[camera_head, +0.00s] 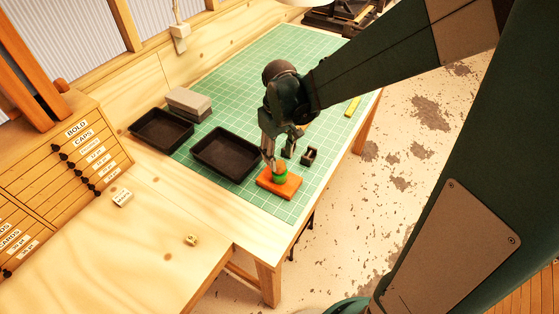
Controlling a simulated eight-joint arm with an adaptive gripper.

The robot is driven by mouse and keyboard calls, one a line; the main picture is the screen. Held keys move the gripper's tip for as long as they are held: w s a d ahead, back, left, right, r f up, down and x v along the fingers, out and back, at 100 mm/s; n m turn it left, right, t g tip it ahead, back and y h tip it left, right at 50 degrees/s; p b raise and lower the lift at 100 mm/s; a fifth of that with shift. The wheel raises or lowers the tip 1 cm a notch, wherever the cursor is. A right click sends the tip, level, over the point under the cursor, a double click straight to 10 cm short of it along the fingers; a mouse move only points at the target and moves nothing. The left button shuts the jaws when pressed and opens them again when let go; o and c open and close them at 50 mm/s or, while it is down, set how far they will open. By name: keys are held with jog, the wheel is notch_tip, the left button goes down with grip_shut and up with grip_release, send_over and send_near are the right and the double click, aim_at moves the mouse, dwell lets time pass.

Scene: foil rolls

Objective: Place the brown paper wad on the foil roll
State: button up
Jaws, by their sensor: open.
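My gripper (277,155) is open and points down over the front of the green cutting mat (250,75). Its fingertips are close to a small green round piece (281,179) that stands on an orange block (291,188). Whether the fingers touch the green piece is too small to tell. I cannot clearly make out the brown paper wad or a foil roll; the gripper hides part of this area. Two small dark objects stand just right of the gripper, one of them a dark block (309,157).
Two black trays, a near one (225,174) and a far one (161,146), lie left of the gripper. Grey blocks (188,104) sit behind them. The mat's far middle is clear.

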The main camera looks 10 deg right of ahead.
aim_at(282, 166)
notch_tip(282, 166, up, 7)
dwell(0.5)
dwell(0.6)
jog(key=s+d+r+m+t, duration=0.2)
jog(key=s+d+r+t, duration=0.1)
jog(key=s, duration=0.5)
jog(key=s+d+r+m+t, duration=0.2)
jog(key=s+d+r+t, duration=0.1)
jog(key=s+r, duration=0.3)
jog(key=shift+s+d+r+t, duration=0.15)
jog(key=shift+s+d+t, duration=0.35)
jog(key=shift+s, duration=0.55)
